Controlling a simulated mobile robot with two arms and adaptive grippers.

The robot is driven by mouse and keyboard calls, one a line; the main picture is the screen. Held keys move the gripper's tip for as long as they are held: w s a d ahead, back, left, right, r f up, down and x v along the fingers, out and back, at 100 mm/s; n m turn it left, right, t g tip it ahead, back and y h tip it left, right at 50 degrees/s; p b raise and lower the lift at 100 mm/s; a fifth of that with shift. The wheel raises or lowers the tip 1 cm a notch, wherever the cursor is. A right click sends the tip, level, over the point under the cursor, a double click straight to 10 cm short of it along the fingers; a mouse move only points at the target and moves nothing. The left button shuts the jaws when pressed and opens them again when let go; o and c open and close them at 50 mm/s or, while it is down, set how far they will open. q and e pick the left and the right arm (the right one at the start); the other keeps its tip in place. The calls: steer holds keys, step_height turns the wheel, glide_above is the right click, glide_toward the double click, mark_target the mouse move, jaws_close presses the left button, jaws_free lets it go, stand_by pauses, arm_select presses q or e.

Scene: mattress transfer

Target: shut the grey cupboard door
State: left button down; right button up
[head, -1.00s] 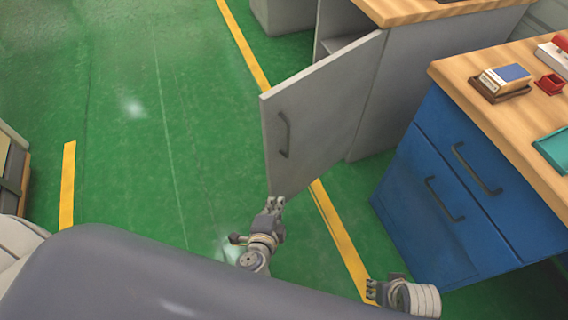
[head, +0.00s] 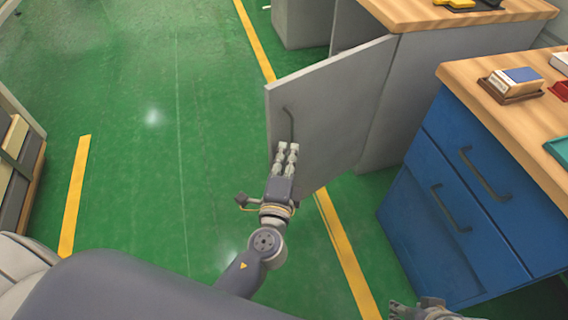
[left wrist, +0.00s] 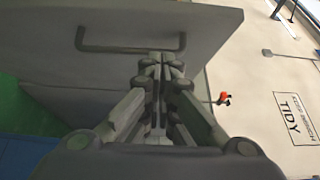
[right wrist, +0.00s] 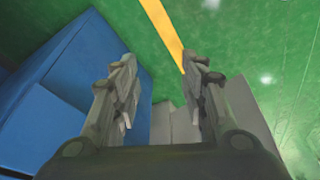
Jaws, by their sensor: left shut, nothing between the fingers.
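The grey cupboard door (head: 335,115) stands wide open, swung out from the grey cupboard (head: 425,75) over the green floor. Its dark bar handle (head: 288,125) is near the free edge. My left gripper (head: 288,148) is shut and empty, in front of the door's outer face just below the handle. In the left wrist view the fingertips (left wrist: 160,62) overlap the door (left wrist: 120,30) close to the handle (left wrist: 130,48); I cannot tell whether they touch. My right gripper (right wrist: 160,75) is open and empty, low at the bottom edge of the head view.
A blue drawer cabinet (head: 450,200) with a wooden top (head: 520,110) stands to the right, close to my right gripper. A brown holder with a box (head: 512,85) is on it. Green floor is free left of the door. Shelving (head: 15,160) stands at the far left.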

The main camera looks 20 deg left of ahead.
mark_target(283, 118)
arm_select(q)
steer(key=w, duration=0.3)
steer(key=shift+w+a, duration=0.2)
steer(key=shift+a, duration=0.05)
steer(key=shift+w+a+p, duration=0.2)
steer(key=shift+w+a, duration=0.4)
steer(key=shift+a, duration=0.2)
steer(key=shift+w+a+p, duration=0.2)
steer(key=shift+w+a, duration=0.35)
steer(key=shift+a, duration=0.25)
arm_select(e)
steer(key=shift+x, duration=1.7)
arm_select(q)
steer(key=shift+a, duration=0.1)
arm_select(e)
steer(key=shift+s, duration=0.1)
